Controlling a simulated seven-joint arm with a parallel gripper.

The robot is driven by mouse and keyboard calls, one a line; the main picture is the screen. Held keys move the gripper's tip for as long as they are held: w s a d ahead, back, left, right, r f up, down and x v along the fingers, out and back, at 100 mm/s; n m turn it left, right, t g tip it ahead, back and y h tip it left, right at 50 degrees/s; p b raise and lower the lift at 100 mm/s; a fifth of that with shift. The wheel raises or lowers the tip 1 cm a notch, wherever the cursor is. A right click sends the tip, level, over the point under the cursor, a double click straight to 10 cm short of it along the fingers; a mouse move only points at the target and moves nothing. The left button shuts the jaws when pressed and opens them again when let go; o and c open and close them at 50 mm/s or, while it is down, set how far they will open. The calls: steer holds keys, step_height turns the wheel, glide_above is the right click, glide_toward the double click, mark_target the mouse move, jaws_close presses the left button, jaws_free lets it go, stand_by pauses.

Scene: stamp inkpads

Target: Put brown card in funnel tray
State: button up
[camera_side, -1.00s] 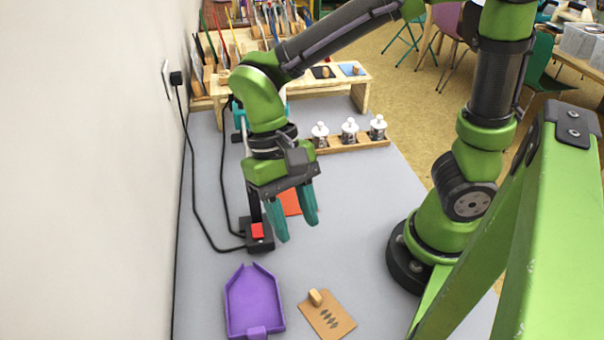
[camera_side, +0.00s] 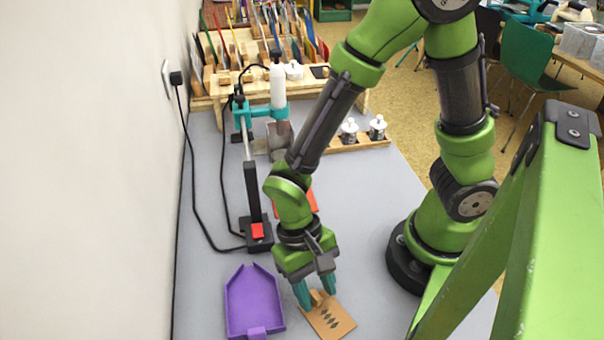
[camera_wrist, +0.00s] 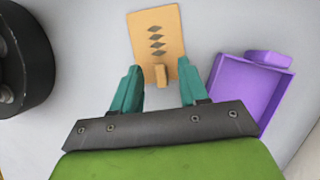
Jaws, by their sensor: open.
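The brown card (camera_side: 329,317) lies flat on the grey table, with a row of dark diamond marks and a small wooden knob near one end. It also shows in the wrist view (camera_wrist: 172,38). My gripper (camera_side: 316,292) is open just above the knob end of the card. In the wrist view its teal fingers (camera_wrist: 160,88) stand on either side of the knob, apart from it. The purple funnel tray (camera_side: 232,314) sits to the left of the card and is empty. In the wrist view the tray (camera_wrist: 233,80) is to the right of the fingers.
A black stand with a red switch (camera_side: 257,230) and cables is behind the tray by the wall. A red card (camera_side: 312,200) lies partly hidden behind my arm. Racks and small jars (camera_side: 377,127) stand at the back.

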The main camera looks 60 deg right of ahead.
steer(key=shift+s+a+f, duration=0.1)
steer(key=shift+s+f, duration=0.05)
steer(key=shift+f, duration=0.25)
steer(key=shift+c, duration=0.2)
jaws_close()
